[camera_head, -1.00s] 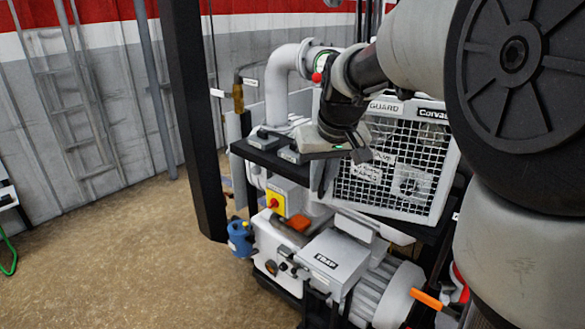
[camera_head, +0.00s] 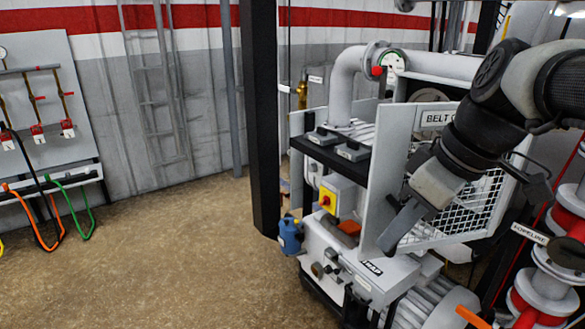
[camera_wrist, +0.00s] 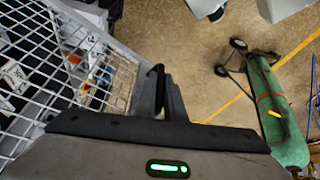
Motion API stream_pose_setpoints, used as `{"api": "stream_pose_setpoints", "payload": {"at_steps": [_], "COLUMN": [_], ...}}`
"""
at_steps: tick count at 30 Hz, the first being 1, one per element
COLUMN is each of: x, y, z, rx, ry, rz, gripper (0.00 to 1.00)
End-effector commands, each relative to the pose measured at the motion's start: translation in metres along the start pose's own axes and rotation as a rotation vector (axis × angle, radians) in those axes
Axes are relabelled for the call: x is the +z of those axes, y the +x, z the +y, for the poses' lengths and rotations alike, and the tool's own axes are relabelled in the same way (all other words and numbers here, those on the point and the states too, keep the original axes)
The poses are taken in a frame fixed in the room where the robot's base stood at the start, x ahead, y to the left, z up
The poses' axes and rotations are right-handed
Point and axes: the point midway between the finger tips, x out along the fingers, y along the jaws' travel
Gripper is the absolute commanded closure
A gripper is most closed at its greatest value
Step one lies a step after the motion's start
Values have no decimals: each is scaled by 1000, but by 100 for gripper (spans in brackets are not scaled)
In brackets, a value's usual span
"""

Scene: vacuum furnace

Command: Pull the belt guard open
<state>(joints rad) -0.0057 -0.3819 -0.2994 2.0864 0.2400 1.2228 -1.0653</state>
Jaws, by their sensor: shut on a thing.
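The belt guard (camera_head: 397,165) is a pale grey frame with white wire mesh and a "BELT G…" label, partly covered by my arm in the head view. It stands swung out from the machine, its left edge toward the camera. My gripper (camera_head: 398,232) is at the lower front of the guard's left edge. In the wrist view the mesh of the guard (camera_wrist: 42,62) fills the left side. There my gripper (camera_wrist: 160,92) is shut at the guard's edge, on what looks like its handle; the contact itself is mostly hidden.
Below the guard are a grey "TMAP" box (camera_head: 372,268) and a ribbed motor. A black post (camera_head: 263,120) stands left of the machine. The wrist view shows a green cylinder on a cart (camera_wrist: 275,110). Floor at left is clear.

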Motion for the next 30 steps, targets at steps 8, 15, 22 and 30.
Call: {"api": "stream_pose_setpoints", "payload": {"at_steps": [8, 15, 22, 30], "x": [52, 83, 98, 101], "y": [-21, -35, -41, -43], "z": [-18, -22, -23, -23], "rx": [-85, -114, -115, -114], "ry": [-209, -282, -280, -278], "rz": [2, -1, -3, -3], "gripper": [100, 100, 100, 100]}}
